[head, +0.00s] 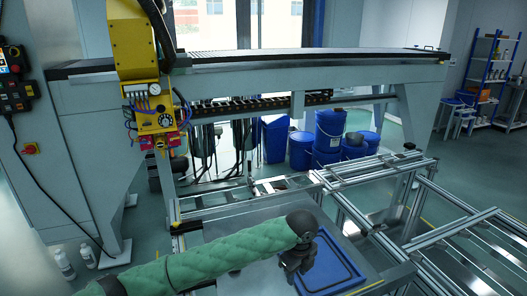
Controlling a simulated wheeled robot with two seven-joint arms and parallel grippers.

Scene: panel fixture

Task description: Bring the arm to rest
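My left arm (235,249), in a green quilted sleeve, comes in from the lower left and reaches across a grey panel. My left gripper (293,277) is dark and points down at the arm's end, over the left part of a blue-rimmed tray (346,268). Its fingers are small and dark, so I cannot tell whether they are open or shut. I see nothing clearly held in it. My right gripper and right arm are not in view.
A metal rail frame (375,168) runs behind and to the right of the panel. A yellow machine head (134,50) hangs from a gantry beam (270,62) at the upper left. Blue drums (329,130) stand behind. A blue shelf (490,70) stands at the far right.

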